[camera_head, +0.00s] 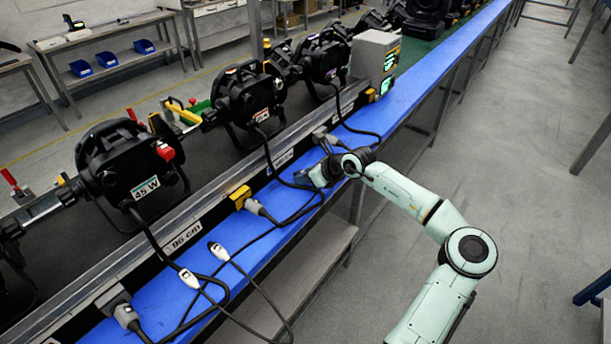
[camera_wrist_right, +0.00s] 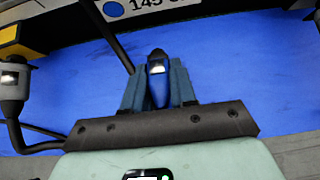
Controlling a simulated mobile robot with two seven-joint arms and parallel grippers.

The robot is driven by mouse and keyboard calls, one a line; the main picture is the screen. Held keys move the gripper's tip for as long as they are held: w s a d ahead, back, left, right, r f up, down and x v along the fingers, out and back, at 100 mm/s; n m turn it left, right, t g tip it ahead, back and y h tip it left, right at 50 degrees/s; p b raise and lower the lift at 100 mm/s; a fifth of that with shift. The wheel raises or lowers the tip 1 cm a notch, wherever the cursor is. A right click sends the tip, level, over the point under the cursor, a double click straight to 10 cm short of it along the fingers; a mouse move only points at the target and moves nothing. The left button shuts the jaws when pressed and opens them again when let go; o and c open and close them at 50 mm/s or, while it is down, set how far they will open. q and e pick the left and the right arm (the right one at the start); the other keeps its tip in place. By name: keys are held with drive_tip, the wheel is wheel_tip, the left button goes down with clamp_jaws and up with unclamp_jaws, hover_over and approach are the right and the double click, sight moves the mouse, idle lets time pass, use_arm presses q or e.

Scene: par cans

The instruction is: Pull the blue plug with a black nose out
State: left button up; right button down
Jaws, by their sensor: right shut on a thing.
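My right gripper (camera_wrist_right: 157,88) is shut on a blue plug (camera_wrist_right: 158,90) with a black nose (camera_wrist_right: 157,56). The plug lies between the two fingers with its nose pointing away from the wrist. Blue bench surface shows just beyond the nose, and no socket touching it is visible in the wrist view. In the head view my right gripper (camera_head: 316,175) is low over the blue bench strip, in front of the rail; the plug is too small to make out there. My left gripper is not in view.
A yellow socket (camera_head: 240,195) with a grey plug (camera_head: 254,207) is to the left on the rail; it also shows in the wrist view (camera_wrist_right: 18,42). Black cables (camera_head: 262,235) lie across the blue bench (camera_head: 160,300). Black lamps (camera_head: 130,165) stand behind the rail.

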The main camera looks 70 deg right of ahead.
drive_tip(key=c, duration=0.8)
unclamp_jaws()
drive_tip(key=shift+s+r, duration=0.1)
drive_tip(key=shift+s, duration=0.05)
drive_tip(key=v, duration=1.3)
drive_tip(key=shift+r, duration=0.1)
